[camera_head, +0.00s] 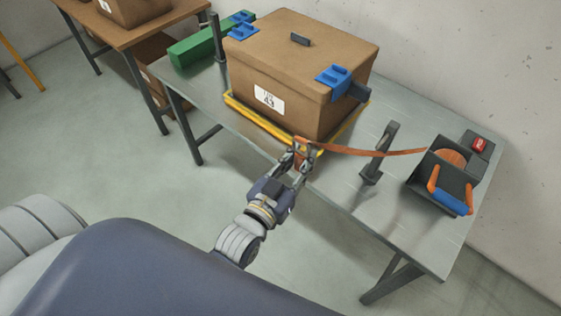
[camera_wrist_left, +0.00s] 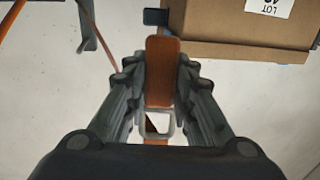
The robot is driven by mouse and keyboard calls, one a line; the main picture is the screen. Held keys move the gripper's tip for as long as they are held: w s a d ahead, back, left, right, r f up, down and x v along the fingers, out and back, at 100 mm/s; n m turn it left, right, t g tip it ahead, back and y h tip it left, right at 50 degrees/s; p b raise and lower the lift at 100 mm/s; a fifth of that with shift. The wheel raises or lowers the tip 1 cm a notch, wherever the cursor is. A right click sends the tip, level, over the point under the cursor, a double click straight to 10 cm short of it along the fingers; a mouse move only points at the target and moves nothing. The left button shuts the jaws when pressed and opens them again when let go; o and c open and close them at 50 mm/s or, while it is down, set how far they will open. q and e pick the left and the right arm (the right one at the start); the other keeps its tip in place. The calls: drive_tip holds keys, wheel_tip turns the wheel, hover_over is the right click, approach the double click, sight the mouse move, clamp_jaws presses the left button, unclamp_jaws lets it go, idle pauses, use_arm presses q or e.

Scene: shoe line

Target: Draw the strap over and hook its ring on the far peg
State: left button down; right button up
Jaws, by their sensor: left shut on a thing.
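My left gripper (camera_head: 302,158) is shut on the orange strap's end piece, low in front of the carton's front right corner. In the left wrist view the orange tab (camera_wrist_left: 163,70) stands between the fingers (camera_wrist_left: 158,95), with a grey metal ring (camera_wrist_left: 143,127) at its base. The orange strap (camera_head: 375,152) runs from the tab rightwards, past a dark upright (camera_head: 385,140), to the dark reel unit (camera_head: 435,185). My right gripper is not in view.
A large brown carton (camera_head: 285,75) with blue corner pieces (camera_head: 333,78) sits on a yellow-edged base (camera_head: 235,104) on the grey table (camera_head: 400,225). A brown table (camera_head: 130,35) stands at the upper left.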

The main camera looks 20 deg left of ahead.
use_arm(q)
drive_tip(key=w+d+r+m+h+p, duration=0.1)
drive_tip(key=w+d+r+p, duration=0.1)
drive_tip(key=w+r+p, duration=0.4)
drive_tip(key=w+d+r+m+g+h+p, duration=0.1)
drive_tip(key=w+r+p, duration=0.6)
drive_tip(key=w, duration=0.5)
drive_tip(key=p, duration=0.2)
drive_tip(key=shift+w+d+h+p, duration=0.3)
drive_tip(key=shift+d, duration=0.05)
